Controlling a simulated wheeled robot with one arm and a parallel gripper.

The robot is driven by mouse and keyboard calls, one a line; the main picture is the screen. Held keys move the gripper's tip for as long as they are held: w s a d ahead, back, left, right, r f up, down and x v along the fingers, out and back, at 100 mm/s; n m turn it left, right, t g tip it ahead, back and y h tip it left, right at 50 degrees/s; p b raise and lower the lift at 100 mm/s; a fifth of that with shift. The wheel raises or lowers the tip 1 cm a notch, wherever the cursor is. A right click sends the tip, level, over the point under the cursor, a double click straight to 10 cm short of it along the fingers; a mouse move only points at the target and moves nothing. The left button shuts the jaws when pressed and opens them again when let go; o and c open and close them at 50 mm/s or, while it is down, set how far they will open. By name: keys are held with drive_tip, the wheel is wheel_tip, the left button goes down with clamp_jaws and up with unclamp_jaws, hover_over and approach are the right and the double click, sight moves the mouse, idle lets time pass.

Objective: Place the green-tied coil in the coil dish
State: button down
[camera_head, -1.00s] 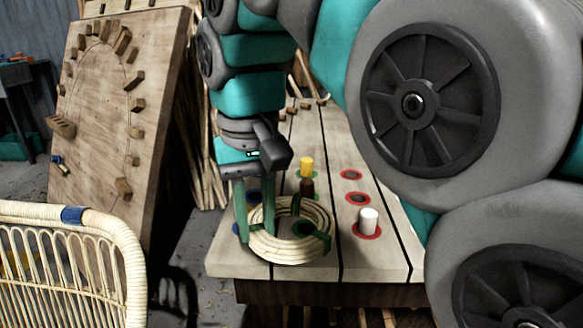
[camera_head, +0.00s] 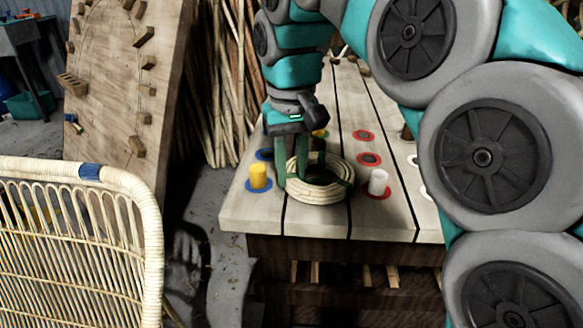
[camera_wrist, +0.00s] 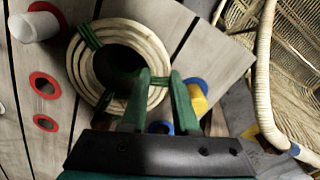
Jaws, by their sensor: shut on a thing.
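The coil (camera_head: 322,194) is a pale rattan ring with dark green ties, over the near part of the plank table. My gripper (camera_head: 293,178) points down and is shut on the coil's left side in the head view. The wrist view shows the coil (camera_wrist: 80,62) with its rim reaching between my green fingers (camera_wrist: 163,92). I cannot tell whether the coil touches the table top or hangs just above it. I cannot make out a coil dish; the coil and my gripper hide part of the table.
A yellow cylinder (camera_head: 258,175) stands on a blue ring left of the coil. A white cylinder (camera_head: 378,182) stands on a red ring at its right. More red rings (camera_head: 368,159) mark the table (camera_head: 240,212). A rattan chair back (camera_head: 75,235) is at front left.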

drive_tip(key=shift+f, duration=0.2)
drive_tip(key=c, duration=0.7)
unclamp_jaws()
drive_tip(key=shift+o, duration=0.2)
drive_tip(key=shift+r, duration=0.15)
